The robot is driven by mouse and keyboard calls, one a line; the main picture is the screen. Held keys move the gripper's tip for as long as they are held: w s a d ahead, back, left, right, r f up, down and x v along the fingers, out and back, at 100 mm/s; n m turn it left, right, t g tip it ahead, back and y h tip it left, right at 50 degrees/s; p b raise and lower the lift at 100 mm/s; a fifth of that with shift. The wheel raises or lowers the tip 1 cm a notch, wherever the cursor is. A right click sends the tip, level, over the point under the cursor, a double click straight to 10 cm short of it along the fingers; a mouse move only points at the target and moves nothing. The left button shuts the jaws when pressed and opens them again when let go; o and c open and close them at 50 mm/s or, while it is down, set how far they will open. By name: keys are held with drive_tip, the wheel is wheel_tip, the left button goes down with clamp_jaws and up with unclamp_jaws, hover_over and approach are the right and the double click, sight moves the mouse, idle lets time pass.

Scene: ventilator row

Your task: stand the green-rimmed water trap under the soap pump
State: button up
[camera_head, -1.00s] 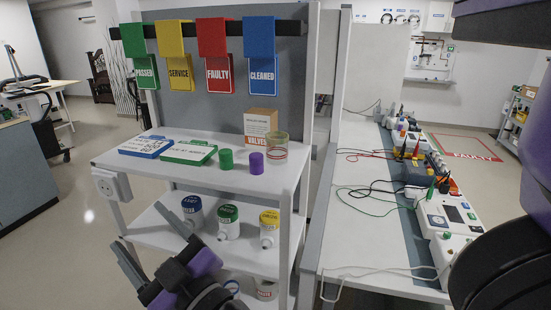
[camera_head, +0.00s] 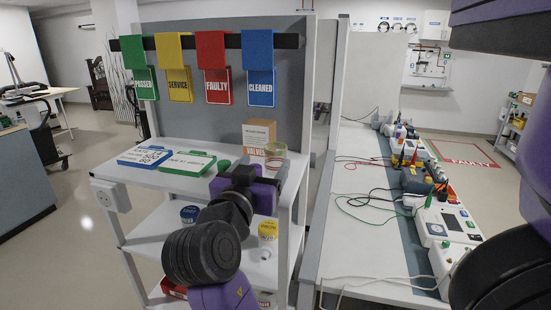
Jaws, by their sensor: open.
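The green-rimmed water trap is hidden; my arm and gripper cover the middle of the trolley's second shelf, where a green-lidded white jar showed earlier. A blue-rimmed jar (camera_head: 189,214) and a yellow-rimmed jar (camera_head: 268,230) still show on that shelf, on either side of my arm. My gripper (camera_head: 247,178) is seen from behind, in front of the right part of the top shelf. It is open, its fingertips are mostly hidden, and nothing shows held in it. I cannot make out a soap pump.
The top shelf (camera_head: 115,170) holds a blue-framed sign (camera_head: 144,157), a green-framed sign (camera_head: 187,163), a green cylinder (camera_head: 223,166), a valves box (camera_head: 258,134) and a clear jar (camera_head: 276,149). Coloured tags hang above. Right is a bench (camera_head: 365,255) with devices and cables.

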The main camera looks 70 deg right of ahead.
sight(273, 153)
drive_tip(key=shift+w+d, duration=0.1)
drive_tip(key=shift+d, duration=1.1)
drive_tip(key=d+p, duration=0.2)
drive_tip(key=d, duration=0.2)
drive_tip(key=shift+d+p, duration=0.1)
drive_tip(key=shift+p, duration=0.2)
drive_tip(key=shift+w+d+f, duration=0.1)
drive_tip(key=shift+d, duration=0.35)
clamp_jaws()
